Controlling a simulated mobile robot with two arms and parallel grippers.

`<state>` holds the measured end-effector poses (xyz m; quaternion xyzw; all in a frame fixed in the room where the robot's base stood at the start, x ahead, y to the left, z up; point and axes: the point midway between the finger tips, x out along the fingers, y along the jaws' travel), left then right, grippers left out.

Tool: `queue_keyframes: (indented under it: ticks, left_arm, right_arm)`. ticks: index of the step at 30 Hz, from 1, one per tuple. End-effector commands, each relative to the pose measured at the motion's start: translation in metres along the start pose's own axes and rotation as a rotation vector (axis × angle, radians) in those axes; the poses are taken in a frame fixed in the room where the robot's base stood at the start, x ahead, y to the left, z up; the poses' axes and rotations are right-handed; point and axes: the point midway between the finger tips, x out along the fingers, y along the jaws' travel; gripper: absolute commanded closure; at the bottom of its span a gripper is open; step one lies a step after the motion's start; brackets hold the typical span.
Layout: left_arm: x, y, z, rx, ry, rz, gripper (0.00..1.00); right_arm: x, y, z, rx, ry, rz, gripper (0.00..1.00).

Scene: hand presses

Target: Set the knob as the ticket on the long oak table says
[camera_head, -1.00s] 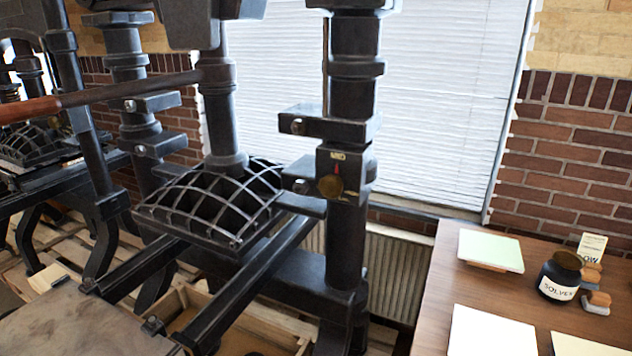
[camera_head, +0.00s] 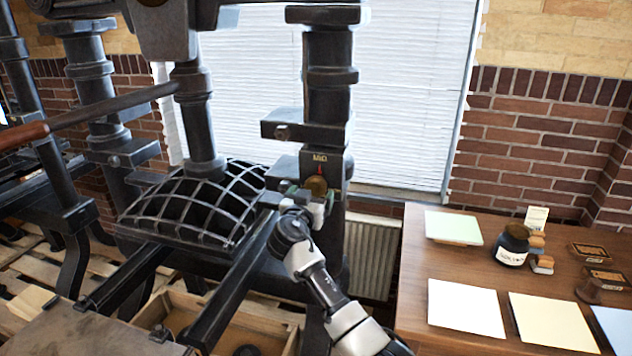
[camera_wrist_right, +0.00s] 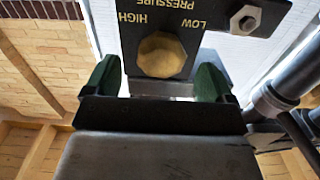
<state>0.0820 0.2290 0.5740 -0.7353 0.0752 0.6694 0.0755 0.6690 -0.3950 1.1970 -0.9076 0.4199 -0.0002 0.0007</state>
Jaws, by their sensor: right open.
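The brass knob (camera_head: 316,186) sits on a dark plate on the press's right column. A red pointer above it points up at the word MID. In the right wrist view the knob (camera_wrist_right: 161,55) is faceted, with HIGH, PRESSURE and LOW upside down around it. My right gripper (camera_head: 303,196) is open just in front of the knob. In the wrist view its green fingertips (camera_wrist_right: 158,80) stand either side of the knob's lower part, with gaps showing. A small upright card (camera_head: 537,217), likely the ticket, stands behind the jar; its writing is too small to read now.
The brown table (camera_head: 408,290) at the right holds a solvent jar (camera_head: 513,245), paper sheets (camera_head: 466,308) and stamps. The press's lever (camera_head: 110,105) and ribbed platen (camera_head: 190,205) are left of my right arm. A wooden crate (camera_head: 190,310) is below.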

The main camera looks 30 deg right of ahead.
Motion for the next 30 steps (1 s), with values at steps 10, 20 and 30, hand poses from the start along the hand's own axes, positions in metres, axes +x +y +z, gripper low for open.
queue_keyframes:
  ticks: [10, 20, 30]
  left_arm:
    - [-0.017, -0.004, 0.000, 0.003, -0.002, -0.005, 0.00]
    - [-0.018, -0.005, 0.000, 0.003, -0.002, -0.006, 0.00]
    - [-0.018, -0.005, 0.000, 0.002, -0.003, -0.007, 0.00]
  right_arm:
    - [0.044, 0.000, -0.001, -0.002, -0.001, 0.000, 0.15]
    - [0.049, -0.001, 0.001, -0.001, -0.001, -0.003, 0.15]
    - [0.049, -0.001, 0.001, -0.001, -0.001, -0.002, 0.58]
